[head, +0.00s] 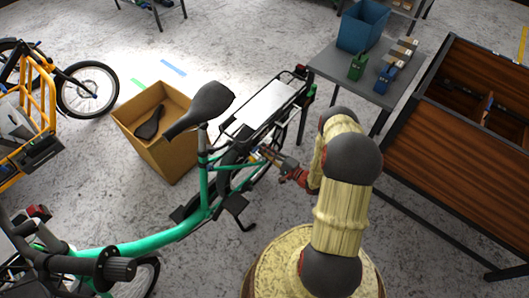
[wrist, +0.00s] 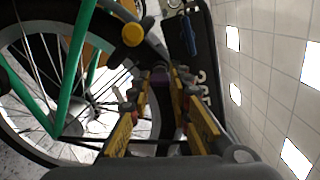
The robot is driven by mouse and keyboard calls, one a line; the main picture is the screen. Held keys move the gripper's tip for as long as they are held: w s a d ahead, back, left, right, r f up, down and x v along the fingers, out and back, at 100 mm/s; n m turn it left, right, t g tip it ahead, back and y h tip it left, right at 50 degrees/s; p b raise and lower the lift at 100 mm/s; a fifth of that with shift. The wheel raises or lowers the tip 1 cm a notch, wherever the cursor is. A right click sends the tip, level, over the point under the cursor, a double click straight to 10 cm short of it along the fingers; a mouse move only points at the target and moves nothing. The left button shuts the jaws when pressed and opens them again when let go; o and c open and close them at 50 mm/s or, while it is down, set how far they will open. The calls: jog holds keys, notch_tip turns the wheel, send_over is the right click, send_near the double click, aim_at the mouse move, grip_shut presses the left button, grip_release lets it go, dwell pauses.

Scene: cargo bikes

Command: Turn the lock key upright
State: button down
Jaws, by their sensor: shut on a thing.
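The green cargo bike (head: 150,243) stands in the middle of the head view. My gripper (head: 262,153) reaches in from the right beside its rear wheel, below the saddle (head: 203,104). In the wrist view my gripper's (wrist: 160,86) two yellow-padded fingers point forward and are shut on a small, dark purplish thing (wrist: 160,76) between the tips. It is probably the lock key, but most of it is hidden by the fingers, so its angle cannot be told. A yellow round knob (wrist: 132,34) sits just ahead and left. The lock itself is not clear.
The spoked rear wheel (wrist: 38,75) and green frame tube (wrist: 72,75) are close on the left of my fingers. A dark case with pale digits (wrist: 203,75) is close on the right. A cardboard box (head: 172,165) and grey table (head: 335,65) stand nearby.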

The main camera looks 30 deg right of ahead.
jog(key=shift+n+b, duration=0.3)
jog(key=shift+n, duration=1.2)
jog(key=shift+a, duration=0.1)
jog(key=c, duration=1.6)
grip_release()
jog(key=shift+c, duration=0.2)
jog(key=v, duration=1.2)
